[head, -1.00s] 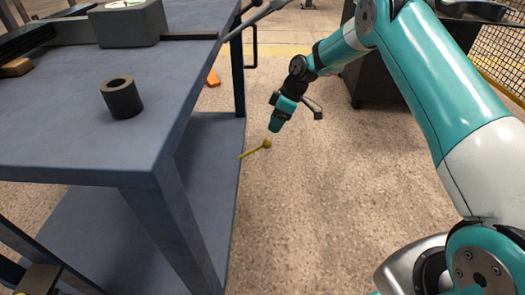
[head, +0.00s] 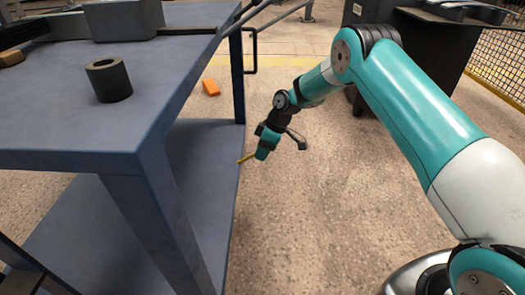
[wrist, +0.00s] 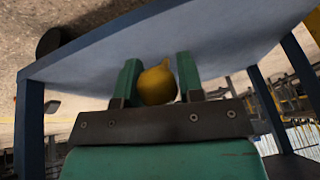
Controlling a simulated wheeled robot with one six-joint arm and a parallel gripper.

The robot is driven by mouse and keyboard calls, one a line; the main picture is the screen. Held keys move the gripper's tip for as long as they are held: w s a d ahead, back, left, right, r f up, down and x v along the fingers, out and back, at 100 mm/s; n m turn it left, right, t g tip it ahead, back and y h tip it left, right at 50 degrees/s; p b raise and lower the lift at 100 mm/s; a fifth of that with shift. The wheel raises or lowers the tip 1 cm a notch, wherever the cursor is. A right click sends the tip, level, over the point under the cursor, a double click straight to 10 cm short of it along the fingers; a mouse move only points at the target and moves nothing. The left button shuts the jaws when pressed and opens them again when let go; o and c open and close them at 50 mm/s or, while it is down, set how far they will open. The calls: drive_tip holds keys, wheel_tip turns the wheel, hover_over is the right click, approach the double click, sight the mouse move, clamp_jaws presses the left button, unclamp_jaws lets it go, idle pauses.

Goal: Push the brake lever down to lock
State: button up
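My gripper (head: 262,155) points down at the knob end of the lever. The fingers (wrist: 158,82) stand apart on either side of the knob, with a slim gap at the right one. I cannot tell if either touches it.
The blue cart (head: 120,130) fills the left, with a dark hollow cylinder (head: 109,80) on top. A dark cabinet (head: 430,55) stands at the back right. Floor right of the cart is open.

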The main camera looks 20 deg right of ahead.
clamp_jaws()
